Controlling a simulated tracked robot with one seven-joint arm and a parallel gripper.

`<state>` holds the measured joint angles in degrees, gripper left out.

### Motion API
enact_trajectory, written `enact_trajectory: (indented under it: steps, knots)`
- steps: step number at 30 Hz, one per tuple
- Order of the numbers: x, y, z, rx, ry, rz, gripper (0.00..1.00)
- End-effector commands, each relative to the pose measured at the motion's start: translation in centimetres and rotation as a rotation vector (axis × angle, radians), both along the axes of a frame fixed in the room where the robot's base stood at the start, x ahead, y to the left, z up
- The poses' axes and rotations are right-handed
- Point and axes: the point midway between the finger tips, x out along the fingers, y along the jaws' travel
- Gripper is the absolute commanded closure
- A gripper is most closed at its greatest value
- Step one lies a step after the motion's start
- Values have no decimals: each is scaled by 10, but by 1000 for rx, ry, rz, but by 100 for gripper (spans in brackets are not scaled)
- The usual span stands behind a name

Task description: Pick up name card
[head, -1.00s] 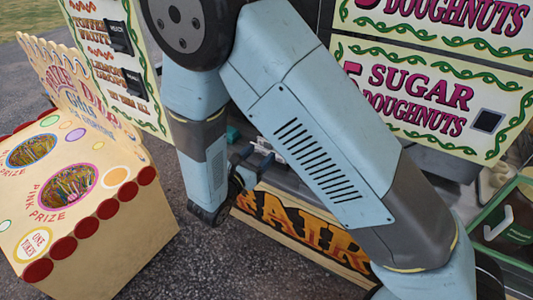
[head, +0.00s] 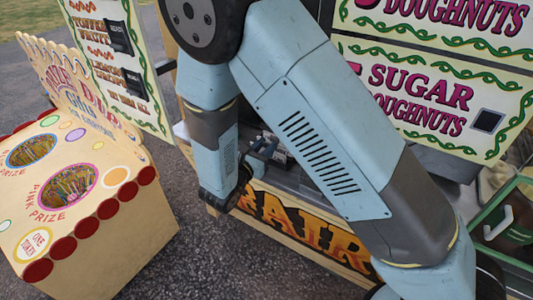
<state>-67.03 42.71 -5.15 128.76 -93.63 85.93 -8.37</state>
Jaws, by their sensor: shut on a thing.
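My gripper (head: 262,150) shows small and partly hidden behind my own arm, low in front of the stall. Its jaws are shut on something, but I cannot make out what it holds. I cannot clearly pick out the name card. Small dark cards are fixed on the price boards: one upper card (head: 119,37) and one lower card (head: 135,84) on the left board, and a dark card (head: 488,121) on the doughnut board.
A cream prize box (head: 110,245) with red discs and two sweet-filled openings stands at left. The stall's front panel (head: 300,225) with large orange letters is below my arm. Doughnut price boards (head: 425,95) stand at right. Grey ground (head: 215,270) is clear between box and stall.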

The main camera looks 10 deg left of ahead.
Motion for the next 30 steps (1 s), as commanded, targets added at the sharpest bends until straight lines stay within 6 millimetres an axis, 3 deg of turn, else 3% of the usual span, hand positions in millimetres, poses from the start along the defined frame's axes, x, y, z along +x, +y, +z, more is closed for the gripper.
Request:
enact_trajectory:
  steps: [11, 19, 30]
  knots:
    - [0, 1, 3, 1, 0, 1, 85]
    - [0, 1, 32, 4, -2, 1, 85]
    - [-61, 0, 96, 2, 0, 5, 85]
